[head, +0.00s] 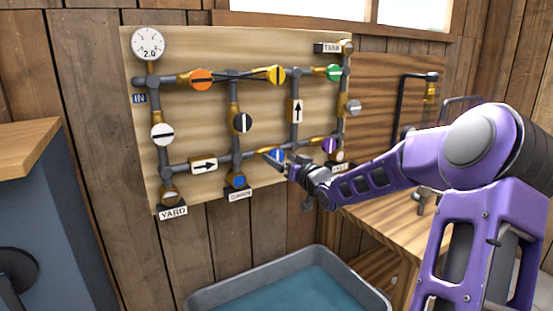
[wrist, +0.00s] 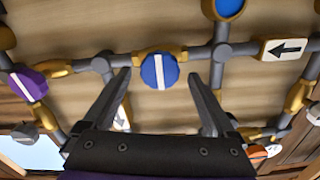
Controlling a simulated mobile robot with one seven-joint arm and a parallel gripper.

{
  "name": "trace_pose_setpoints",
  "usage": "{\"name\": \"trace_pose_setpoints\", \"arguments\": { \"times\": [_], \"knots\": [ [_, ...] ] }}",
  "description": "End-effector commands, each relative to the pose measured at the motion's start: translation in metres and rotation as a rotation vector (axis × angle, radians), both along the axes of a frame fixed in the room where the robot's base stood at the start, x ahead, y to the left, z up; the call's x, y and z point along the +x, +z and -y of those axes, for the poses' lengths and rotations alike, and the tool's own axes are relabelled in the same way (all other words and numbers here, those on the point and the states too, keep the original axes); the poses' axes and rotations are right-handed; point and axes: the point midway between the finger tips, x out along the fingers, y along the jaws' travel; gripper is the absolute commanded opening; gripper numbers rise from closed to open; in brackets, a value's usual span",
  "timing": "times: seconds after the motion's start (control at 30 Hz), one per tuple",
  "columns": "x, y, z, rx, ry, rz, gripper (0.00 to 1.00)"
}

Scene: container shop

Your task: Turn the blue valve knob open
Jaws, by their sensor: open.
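The blue valve knob (head: 277,155) sits on the lower horizontal pipe of the wall board, partly hidden by my gripper in the head view. In the wrist view the blue knob (wrist: 154,71) is round, and its white stripe runs across the pipe. My gripper (head: 282,161) is in front of the knob. In the wrist view its two fingers (wrist: 158,76) are open, one on each side of the knob, with visible gaps between them and it. I cannot tell how far the tips are from the board.
Other knobs share the board: orange (head: 201,80), yellow (head: 277,75), green (head: 334,72), purple (head: 329,145) and black (head: 242,123). A blue round end (head: 238,181) is at lower left. A gauge (head: 148,44) is at top left. A grey basin (head: 290,267) stands below.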

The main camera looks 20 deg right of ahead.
Motion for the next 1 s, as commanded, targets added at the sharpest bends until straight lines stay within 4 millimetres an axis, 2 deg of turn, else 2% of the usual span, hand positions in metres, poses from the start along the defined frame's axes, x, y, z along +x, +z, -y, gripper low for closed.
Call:
{"name": "trace_pose_setpoints", "arguments": {
  "times": [0.1,0.2,0.57,1.0],
  "knots": [
    [0.016,0.000,-0.003,0.001,0.001,0.001,0.91],
    [0.024,0.000,-0.004,0.000,0.000,0.001,0.91],
    [0.028,0.000,-0.005,0.000,-0.001,-0.001,0.91],
    [0.028,0.000,-0.005,0.000,-0.001,0.000,0.12]
  ]
}}
